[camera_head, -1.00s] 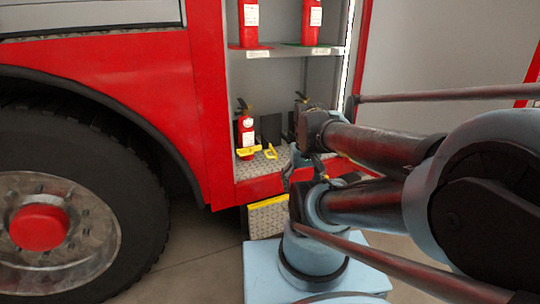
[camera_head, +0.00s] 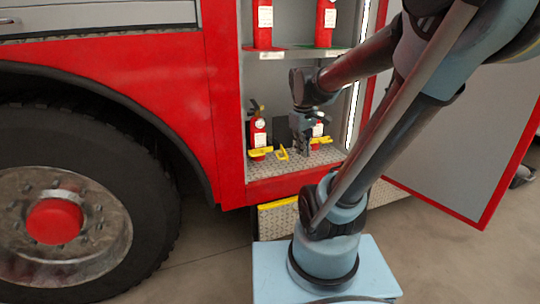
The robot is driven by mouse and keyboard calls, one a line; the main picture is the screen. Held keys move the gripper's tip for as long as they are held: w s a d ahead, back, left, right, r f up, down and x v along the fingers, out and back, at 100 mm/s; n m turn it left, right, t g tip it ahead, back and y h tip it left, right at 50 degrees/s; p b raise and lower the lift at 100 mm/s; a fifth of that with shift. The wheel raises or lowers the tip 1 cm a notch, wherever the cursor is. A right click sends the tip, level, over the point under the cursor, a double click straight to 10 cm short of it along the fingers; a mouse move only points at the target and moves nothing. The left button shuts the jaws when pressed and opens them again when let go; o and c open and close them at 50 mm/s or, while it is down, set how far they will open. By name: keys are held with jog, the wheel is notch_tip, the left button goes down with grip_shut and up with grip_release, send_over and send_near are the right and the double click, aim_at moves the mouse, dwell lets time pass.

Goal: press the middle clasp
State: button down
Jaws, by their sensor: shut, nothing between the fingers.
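Yellow clasps sit low in the open compartment of the red truck. The left clasp (camera_head: 260,152) is in front of a red extinguisher (camera_head: 258,133). The middle clasp (camera_head: 282,153) stands tilted on the metal floor, with a dark plate (camera_head: 284,131) behind it. The right clasp (camera_head: 322,140) is in front of another extinguisher (camera_head: 318,131), partly hidden by my gripper. My gripper (camera_head: 304,152) points down, shut and empty, just right of the middle clasp in the picture. I cannot tell whether they touch.
A shelf (camera_head: 290,51) with two red extinguishers is above. An open grey door (camera_head: 455,150) with red trim stands at the right. A big wheel (camera_head: 60,220) is at the left. A yellow-edged step (camera_head: 278,218) is below the compartment.

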jog(key=w+a+f+n, duration=0.2)
jog(key=w+a+n, duration=0.1)
jog(key=w, duration=0.6)
jog(key=w+a+f+n+h, duration=0.1)
jog(key=w+a+n, duration=0.3)
jog(key=w, duration=0.5)
jog(key=w+a+f+n+g, duration=0.1)
jog(key=w+a+f+n, duration=0.2)
jog(key=w, duration=0.6)
jog(key=a+n, duration=0.1)
jog(key=n, duration=0.1)
jog(key=shift+w+a+n+h, duration=0.15)
jog(key=shift+a+n+h, duration=0.15)
jog(key=shift+h, duration=0.1)
jog(key=shift+d+f, duration=0.1)
jog(key=shift+f, duration=0.05)
jog(key=x, duration=1)
